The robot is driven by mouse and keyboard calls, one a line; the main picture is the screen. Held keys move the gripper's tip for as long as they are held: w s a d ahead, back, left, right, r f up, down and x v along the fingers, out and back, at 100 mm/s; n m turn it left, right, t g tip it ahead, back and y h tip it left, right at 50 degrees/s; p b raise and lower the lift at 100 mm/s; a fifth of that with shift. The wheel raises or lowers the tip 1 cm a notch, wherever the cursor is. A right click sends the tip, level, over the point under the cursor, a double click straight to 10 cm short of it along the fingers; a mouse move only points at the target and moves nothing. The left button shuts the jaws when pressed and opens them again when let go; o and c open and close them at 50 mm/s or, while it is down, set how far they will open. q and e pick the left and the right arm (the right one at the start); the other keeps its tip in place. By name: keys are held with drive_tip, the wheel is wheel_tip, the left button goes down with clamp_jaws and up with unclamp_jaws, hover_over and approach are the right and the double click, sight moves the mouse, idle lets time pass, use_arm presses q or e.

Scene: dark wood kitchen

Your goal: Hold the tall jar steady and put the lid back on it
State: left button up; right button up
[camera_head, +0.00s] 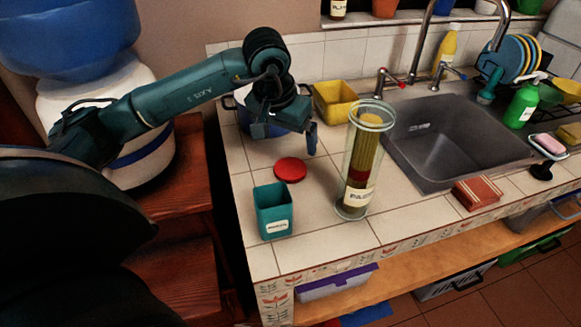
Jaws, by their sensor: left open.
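The tall jar (353,198) is clear glass with pasta inside and a label near its base. It stands upright and uncovered on the tiled counter, left of the sink. A round red lid (290,169) lies flat on the counter to the left of the jar. My left gripper (290,135) is above the counter behind the lid, left of the jar's upper part. It is open and touches neither the jar nor the lid, as far as I can see. My right gripper is not in view.
A teal square canister (273,211) stands in front of the lid. A blue pot (262,124) sits behind my left gripper, and a yellow container (335,102) stands behind the jar. The sink (450,145) is to the right.

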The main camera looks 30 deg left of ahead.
use_arm(q)
hover_over(290, 168)
drive_tip(key=s, duration=0.2)
drive_tip(key=x, duration=0.4)
drive_tip(key=shift+s+d+f, duration=0.3)
drive_tip(key=shift+d+f, duration=0.05)
drive_tip(key=shift+f, duration=0.15)
drive_tip(key=shift+a+p+x, duration=0.2)
drive_tip(key=shift+p+x, duration=0.65)
drive_tip(key=shift+x, duration=1.7)
drive_tip(key=shift+s, duration=0.15)
drive_tip(key=shift+c, duration=0.3)
drive_tip(key=c, duration=1)
drive_tip(key=shift+o, duration=0.2)
